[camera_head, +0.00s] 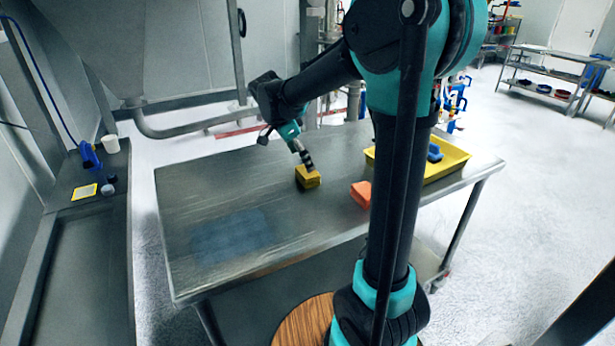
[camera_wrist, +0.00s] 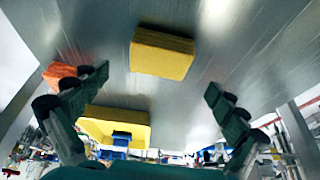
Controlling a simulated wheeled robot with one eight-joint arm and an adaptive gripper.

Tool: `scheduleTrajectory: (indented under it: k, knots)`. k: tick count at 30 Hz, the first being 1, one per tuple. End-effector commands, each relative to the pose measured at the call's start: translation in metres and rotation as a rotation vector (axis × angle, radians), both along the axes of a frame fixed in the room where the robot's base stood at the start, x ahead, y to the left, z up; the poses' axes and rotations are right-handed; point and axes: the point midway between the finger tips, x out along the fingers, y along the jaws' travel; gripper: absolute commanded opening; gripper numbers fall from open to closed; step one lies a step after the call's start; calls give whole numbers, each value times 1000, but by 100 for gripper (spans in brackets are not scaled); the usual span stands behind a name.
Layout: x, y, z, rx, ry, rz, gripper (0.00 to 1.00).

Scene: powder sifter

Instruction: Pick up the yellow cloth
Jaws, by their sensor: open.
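The yellow cloth (camera_head: 308,179) is a folded, block-like stack on the metal table. In the wrist view the yellow cloth (camera_wrist: 162,55) lies beyond the fingertips, about centred between them. My gripper (camera_head: 305,160) is just above the cloth in the head view, pointing down at it. In the wrist view my gripper (camera_wrist: 157,83) has its two dark fingers spread wide with nothing between them. Whether a finger touches the cloth cannot be told from the head view.
An orange cloth (camera_head: 360,194) lies to the right on the table (camera_head: 215,195), partly behind my arm. A yellow tray (camera_head: 452,163) with a blue item (camera_head: 434,153) stands further right. The table's left side is clear. A side counter (camera_head: 100,222) is at far left.

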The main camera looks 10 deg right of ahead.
Motion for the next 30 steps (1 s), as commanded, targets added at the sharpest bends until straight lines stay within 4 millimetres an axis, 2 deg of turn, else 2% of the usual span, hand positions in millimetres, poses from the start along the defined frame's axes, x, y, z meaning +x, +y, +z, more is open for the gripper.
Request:
scheduleTrajectory:
  k: [5,15,23,30]
  knots:
    - [1,-4,-10,0,0,0,97]
    - [5,-19,-49,0,0,0,97]
    - [5,-20,-52,0,-1,1,97]
    - [5,-20,-52,0,0,1,70]
